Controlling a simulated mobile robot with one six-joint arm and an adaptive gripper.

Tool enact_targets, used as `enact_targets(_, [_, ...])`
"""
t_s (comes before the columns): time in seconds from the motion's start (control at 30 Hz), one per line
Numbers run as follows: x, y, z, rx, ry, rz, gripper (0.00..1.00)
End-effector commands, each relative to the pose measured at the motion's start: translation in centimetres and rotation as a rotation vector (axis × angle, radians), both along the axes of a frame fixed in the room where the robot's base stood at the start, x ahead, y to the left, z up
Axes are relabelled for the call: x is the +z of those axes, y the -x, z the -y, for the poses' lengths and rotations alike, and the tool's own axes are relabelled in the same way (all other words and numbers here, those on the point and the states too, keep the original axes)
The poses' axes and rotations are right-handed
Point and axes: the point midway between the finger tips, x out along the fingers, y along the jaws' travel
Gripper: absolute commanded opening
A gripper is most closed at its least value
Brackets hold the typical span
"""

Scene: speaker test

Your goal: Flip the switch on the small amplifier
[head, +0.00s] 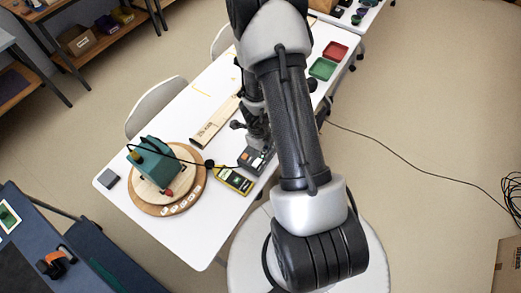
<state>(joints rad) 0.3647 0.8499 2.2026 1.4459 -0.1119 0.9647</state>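A small dark grey box (247,156), which looks like the amplifier, lies on the white table near its front edge. Small light and orange marks show on its top; its switch is too small to make out. My gripper (262,143) points down right over the box, close to it or touching it; I cannot tell which. My arm hides part of the box, and the finger opening is not clear.
A yellow meter (234,180) lies left of the box. A teal box (152,160) with cables stands on a round wooden board (198,192). A long wooden piece (214,121) lies behind. Red (335,51) and green (322,69) trays sit at the far end.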

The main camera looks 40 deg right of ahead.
Motion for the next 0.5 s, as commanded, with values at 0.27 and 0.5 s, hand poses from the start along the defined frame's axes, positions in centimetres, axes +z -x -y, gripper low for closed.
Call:
enact_targets(0.27, [4.7,-0.2,0.6,-0.003,0.001,0.001,0.0])
enact_targets(0.5, [6.9,-0.4,1.0,-0.003,0.001,0.002,0.0])
